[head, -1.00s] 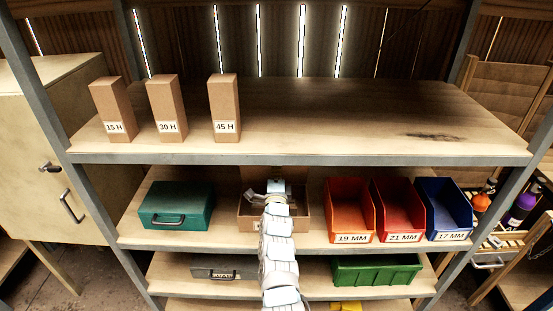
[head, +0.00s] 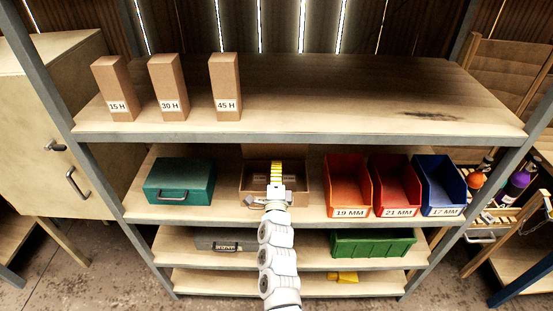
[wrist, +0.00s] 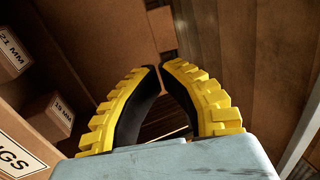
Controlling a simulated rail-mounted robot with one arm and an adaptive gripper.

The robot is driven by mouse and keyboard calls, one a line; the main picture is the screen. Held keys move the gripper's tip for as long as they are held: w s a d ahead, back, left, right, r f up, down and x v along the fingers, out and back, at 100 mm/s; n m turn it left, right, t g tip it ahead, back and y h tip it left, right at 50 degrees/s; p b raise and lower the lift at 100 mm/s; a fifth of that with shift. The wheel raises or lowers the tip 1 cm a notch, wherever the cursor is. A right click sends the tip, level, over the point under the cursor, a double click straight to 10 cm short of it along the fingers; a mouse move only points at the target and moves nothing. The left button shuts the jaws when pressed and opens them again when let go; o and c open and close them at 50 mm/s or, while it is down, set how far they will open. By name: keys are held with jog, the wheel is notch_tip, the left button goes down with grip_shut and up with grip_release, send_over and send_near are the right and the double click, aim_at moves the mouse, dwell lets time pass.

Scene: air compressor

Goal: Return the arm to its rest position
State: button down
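My gripper (head: 277,172) has yellow ridged fingers and points into the shelf rack at the middle shelf. In the head view it is at the open cardboard box (head: 247,198), overlapping its front; whether it is inside the box I cannot tell. In the wrist view the two fingers (wrist: 159,68) bow outward and their tips come nearly together. Nothing is held between them. My arm, pale and jointed, reaches up from the bottom of the head view.
A teal case (head: 180,182) stands left of the box. Orange (head: 349,188), red (head: 396,187) and blue (head: 441,187) bins stand right. Three tall boxes stand on the upper shelf (head: 330,90). Below are a grey case (head: 215,240) and a green bin (head: 372,243). The wrist view shows labelled brown boxes (wrist: 48,115).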

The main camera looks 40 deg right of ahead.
jog(key=shift+v, duration=1.05)
